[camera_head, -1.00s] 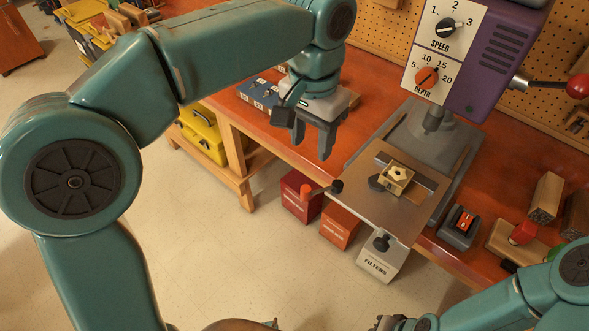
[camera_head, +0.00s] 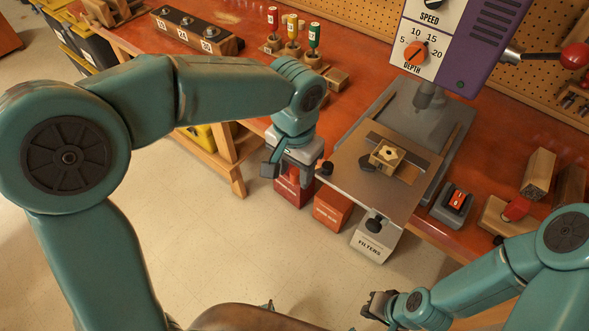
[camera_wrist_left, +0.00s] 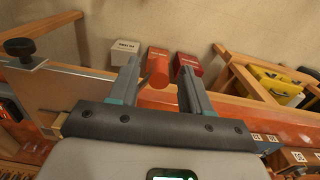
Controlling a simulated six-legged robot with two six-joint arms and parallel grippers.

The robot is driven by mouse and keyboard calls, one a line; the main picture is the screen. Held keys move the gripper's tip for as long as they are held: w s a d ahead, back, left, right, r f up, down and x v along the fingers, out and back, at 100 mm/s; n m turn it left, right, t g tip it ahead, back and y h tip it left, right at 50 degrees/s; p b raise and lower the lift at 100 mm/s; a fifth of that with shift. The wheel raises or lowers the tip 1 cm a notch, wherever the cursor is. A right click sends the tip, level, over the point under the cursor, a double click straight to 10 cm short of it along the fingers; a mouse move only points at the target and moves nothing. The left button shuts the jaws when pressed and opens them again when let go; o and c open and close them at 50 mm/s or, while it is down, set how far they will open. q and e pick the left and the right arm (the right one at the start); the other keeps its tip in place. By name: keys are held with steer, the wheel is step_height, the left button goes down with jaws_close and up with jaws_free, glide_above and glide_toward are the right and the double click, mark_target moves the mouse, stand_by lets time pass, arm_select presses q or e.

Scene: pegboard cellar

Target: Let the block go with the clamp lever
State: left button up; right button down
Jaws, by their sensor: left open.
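The yellowish block (camera_head: 387,154), with a dark hole in its top, sits on the drill press's metal table (camera_head: 350,178). A dark clamp pad (camera_head: 367,164) is beside it and a dark bar is behind it; I cannot tell any contact. My left gripper (camera_head: 296,182) is open, fingers down. My right gripper (camera_head: 376,306) is low, its jaw opening unclear.
A red box (camera_head: 290,192), an orange box (camera_head: 331,210) and a white filters box (camera_head: 372,240) stand below the table's front. A red switch (camera_head: 457,200) is right of it. The purple drill head (camera_head: 480,45) overhangs the table. Screwdrivers (camera_head: 293,32) stand behind on the bench.

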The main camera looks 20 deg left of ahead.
arm_select(q)
steer(key=shift+w+d+f, duration=0.1)
steer(key=shift+f, duration=0.25)
